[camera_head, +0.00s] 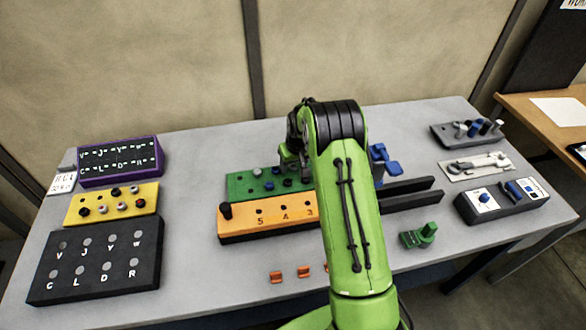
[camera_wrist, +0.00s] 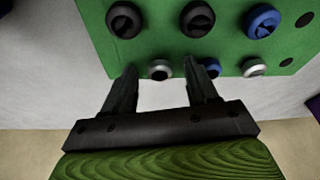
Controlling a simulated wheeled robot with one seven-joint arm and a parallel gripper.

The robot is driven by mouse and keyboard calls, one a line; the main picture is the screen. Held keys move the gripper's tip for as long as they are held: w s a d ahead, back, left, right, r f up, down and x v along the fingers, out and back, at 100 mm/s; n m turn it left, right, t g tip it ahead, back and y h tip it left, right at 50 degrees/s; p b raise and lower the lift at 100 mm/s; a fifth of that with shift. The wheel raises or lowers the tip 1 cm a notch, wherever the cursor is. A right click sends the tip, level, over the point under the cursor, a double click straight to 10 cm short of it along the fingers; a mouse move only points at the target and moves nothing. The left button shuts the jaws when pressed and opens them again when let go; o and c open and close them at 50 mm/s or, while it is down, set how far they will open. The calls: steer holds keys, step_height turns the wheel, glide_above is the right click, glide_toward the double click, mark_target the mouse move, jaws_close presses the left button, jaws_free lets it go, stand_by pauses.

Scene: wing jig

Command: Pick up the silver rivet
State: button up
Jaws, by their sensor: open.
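In the wrist view a silver rivet (camera_wrist: 160,68) sits on the green board (camera_wrist: 95,40), between the fingertips of my gripper (camera_wrist: 164,70). The gripper is open, one finger on each side of the rivet; I cannot tell whether either finger touches it. A second silver rivet (camera_wrist: 254,67) sits to the right, outside the fingers. A blue piece (camera_wrist: 212,67) is partly hidden behind the right finger. In the head view my arm covers the right part of the green board (camera_head: 238,185), and the fingertips are hidden.
Two black rivets (camera_wrist: 197,18) and a blue one (camera_wrist: 262,20) share the board. An orange numbered block (camera_head: 265,225) stands in front of it. A yellow board (camera_head: 110,205) holds silver and dark rivets at left. Black rails (camera_head: 410,195) stand right of my arm.

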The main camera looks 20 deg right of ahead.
mark_target(293, 166)
jaws_close()
step_height(293, 166, up, 10)
steer(key=shift+p, duration=0.35)
